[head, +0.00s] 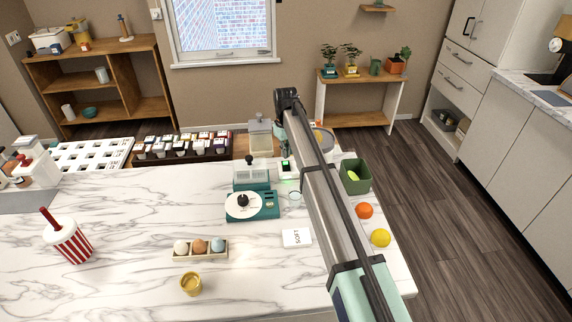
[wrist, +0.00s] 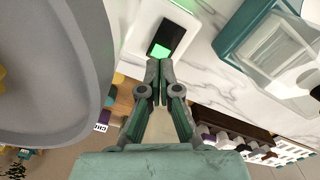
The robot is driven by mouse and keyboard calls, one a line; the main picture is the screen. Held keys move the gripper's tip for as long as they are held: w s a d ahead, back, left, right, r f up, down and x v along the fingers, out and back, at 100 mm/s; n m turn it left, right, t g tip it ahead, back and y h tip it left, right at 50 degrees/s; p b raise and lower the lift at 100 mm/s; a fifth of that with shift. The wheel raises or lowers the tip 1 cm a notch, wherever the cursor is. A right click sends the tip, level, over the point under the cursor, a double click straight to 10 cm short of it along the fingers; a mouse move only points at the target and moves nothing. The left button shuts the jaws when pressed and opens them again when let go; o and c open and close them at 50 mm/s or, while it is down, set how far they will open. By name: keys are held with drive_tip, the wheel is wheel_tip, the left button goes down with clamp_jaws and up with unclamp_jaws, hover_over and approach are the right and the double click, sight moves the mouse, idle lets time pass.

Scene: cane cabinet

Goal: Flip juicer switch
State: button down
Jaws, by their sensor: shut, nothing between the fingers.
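A small white switch unit (head: 286,163) with a black-and-green lit rocker stands on the marble counter in the head view. In the wrist view the rocker (wrist: 168,42) sits in a white housing, with green light around it. My gripper (wrist: 159,68) is shut and empty, its fingertips right at the lower edge of the rocker; I cannot tell whether they touch it. In the head view my gripper (head: 285,150) hangs close above the switch unit. A large grey round rim (wrist: 95,80) fills the left of the wrist view. I cannot tell which appliance is the juicer body.
A clear jar appliance (head: 260,137) and teal appliances (head: 252,205) stand left of the switch. A green bin (head: 355,178), an orange (head: 364,211) and a lemon (head: 380,238) lie to the right.

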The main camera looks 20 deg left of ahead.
sight(286, 162)
wheel_tip(286, 162, up, 5)
drive_tip(key=shift+f+p, duration=0.1)
drive_tip(key=shift+p, duration=0.85)
